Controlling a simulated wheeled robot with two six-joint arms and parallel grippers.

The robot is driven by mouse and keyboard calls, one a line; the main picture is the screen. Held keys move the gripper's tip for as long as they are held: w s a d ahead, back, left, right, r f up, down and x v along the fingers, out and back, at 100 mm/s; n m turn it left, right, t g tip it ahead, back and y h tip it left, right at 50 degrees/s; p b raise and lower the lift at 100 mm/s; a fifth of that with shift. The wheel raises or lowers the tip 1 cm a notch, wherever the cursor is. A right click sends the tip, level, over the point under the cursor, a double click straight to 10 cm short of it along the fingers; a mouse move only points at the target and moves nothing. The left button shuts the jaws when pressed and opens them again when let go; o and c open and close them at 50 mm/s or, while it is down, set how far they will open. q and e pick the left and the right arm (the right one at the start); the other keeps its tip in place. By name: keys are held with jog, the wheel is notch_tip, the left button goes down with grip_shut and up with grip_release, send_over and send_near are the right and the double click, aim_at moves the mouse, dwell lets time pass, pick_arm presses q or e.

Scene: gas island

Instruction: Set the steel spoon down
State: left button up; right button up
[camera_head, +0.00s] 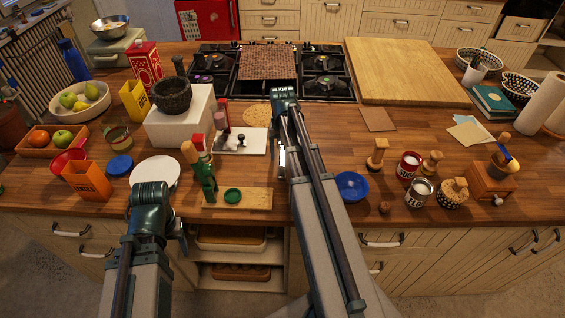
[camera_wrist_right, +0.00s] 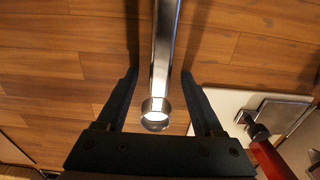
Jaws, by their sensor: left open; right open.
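The steel spoon shows in the right wrist view as a shiny straight handle (camera_wrist_right: 165,50) with a rounded end, lying between the two fingers. My right gripper (camera_wrist_right: 163,105) is open, with a gap on both sides of the handle. In the head view my right gripper (camera_head: 284,125) is over the counter just right of the white board, mostly hidden by my arm. A thin strip of the spoon (camera_head: 282,160) shows beside the arm; its other end is hidden. My left gripper (camera_head: 180,240) is low at the counter's front edge, largely hidden behind its wrist, and holds nothing visible.
The white board (camera_head: 257,142) with a red-handled tool is just left of the right gripper. A blue bowl (camera_head: 352,186) is right of my arm. A wooden board (camera_head: 260,198) with a green lid and a white plate (camera_head: 155,172) are left. Bare counter shows right of the arm.

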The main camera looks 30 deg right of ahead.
aim_at(283, 155)
grip_shut()
dwell(0.3)
jog(key=shift+r, duration=0.2)
jog(key=shift+r+p, duration=0.55)
jog(key=shift+p, duration=0.2)
notch_tip(283, 155, up, 3)
jog(key=p, duration=0.3)
jog(key=s+a, duration=0.3)
jog(key=a, duration=0.1)
jog(key=s+a, duration=0.7)
jog(key=a, duration=0.1)
jog(key=shift+s+a+r+p, duration=0.1)
jog(key=shift+s+r+p, duration=0.1)
jog(key=shift+r+p, duration=0.1)
